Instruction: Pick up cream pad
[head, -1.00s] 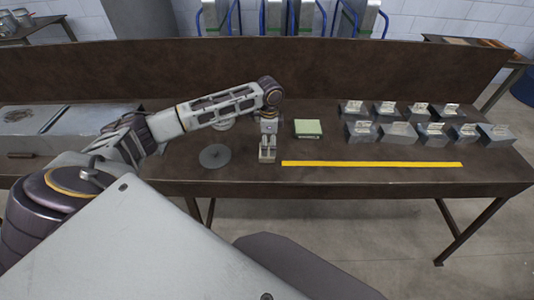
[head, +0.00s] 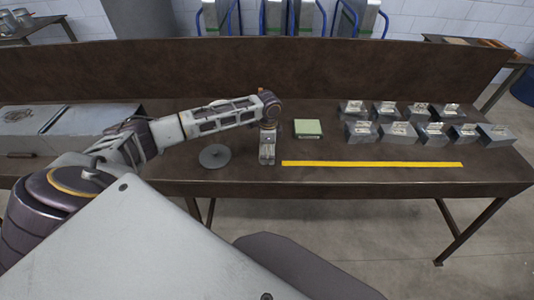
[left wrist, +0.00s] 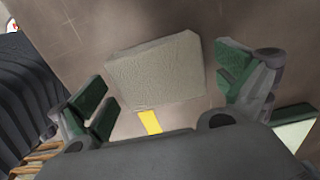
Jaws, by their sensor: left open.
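The cream pad (left wrist: 155,70) is a flat, roughly square, beige piece on the brown table in the left wrist view. My left gripper (left wrist: 163,75) is open, with one green-lined finger on each side of the pad. I cannot tell whether the fingers touch it. In the head view the left gripper (head: 267,160) points down over the table, just left of the yellow strip's end, and the pad is mostly hidden there. My right gripper is not in view.
A pale green pad (head: 308,128) lies right of the gripper. A yellow strip (head: 370,163) runs along the front; several metal blocks (head: 438,133) stand at the right. A grey disc (head: 214,156) lies left of the gripper. A tall back panel (head: 200,70) bounds the table.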

